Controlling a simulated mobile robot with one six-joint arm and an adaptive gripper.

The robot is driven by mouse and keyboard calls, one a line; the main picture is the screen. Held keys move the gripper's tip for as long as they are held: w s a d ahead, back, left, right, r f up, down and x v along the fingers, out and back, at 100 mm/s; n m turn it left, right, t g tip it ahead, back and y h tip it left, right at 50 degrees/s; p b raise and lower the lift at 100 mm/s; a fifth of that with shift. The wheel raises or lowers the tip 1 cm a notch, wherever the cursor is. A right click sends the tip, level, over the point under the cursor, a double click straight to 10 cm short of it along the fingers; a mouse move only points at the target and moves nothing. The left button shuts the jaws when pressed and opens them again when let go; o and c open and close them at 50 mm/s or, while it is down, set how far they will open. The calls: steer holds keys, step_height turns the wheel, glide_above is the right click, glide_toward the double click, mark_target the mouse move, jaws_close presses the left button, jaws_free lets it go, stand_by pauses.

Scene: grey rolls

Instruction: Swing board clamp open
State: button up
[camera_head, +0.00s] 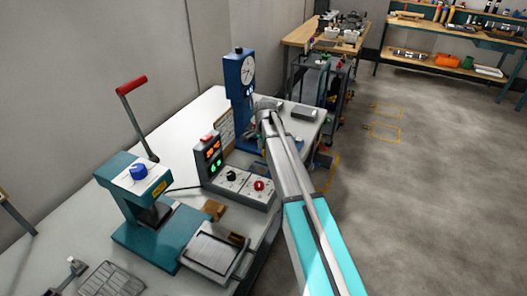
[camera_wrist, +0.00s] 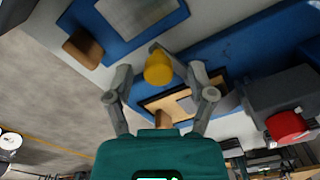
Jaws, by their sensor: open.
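A yellow knob (camera_wrist: 158,68), which looks like the end of the board clamp's handle, shows in the wrist view on a short grey stem. My gripper (camera_wrist: 160,78) is open, with one finger on each side of the knob. I cannot tell whether either finger touches it. Just beyond lies a tan board (camera_wrist: 154,103) with a grey patch on a blue base (camera_wrist: 222,52). In the head view my gripper (camera_head: 266,106) is beside the blue dial stand; the clamp is hidden there by my arm.
The blue dial stand (camera_head: 238,85) rises beside my gripper. A control box with displays (camera_head: 209,152) and a teal press (camera_head: 150,185) with a red-handled lever (camera_head: 131,85) stand on the white bench. A red knob (camera_wrist: 286,127) is close at right in the wrist view.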

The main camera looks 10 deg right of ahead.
jaws_close()
steer(key=shift+a, duration=0.1)
steer(key=shift+d+n, duration=0.3)
steer(key=shift+n, duration=0.1)
steer(key=shift+s+d+n, duration=0.1)
steer(key=shift+d+n, duration=0.45)
steer(key=shift+n, duration=0.65)
steer(key=d+n, duration=0.1)
steer(key=n, duration=0.2)
steer(key=shift+d+n, duration=0.3)
steer(key=shift+d, duration=0.05)
steer(key=n, duration=0.1)
steer(key=w+d+n, duration=0.1)
steer(key=n, duration=0.1)
steer(key=shift+d+n, duration=0.25)
steer(key=shift+n, duration=0.05)
steer(key=n, duration=0.2)
steer(key=w+d+n, duration=0.1)
steer(key=n, duration=0.1)
steer(key=shift+d+n, duration=0.15)
steer(key=shift+n, duration=0.15)
steer(key=shift+w, duration=0.1)
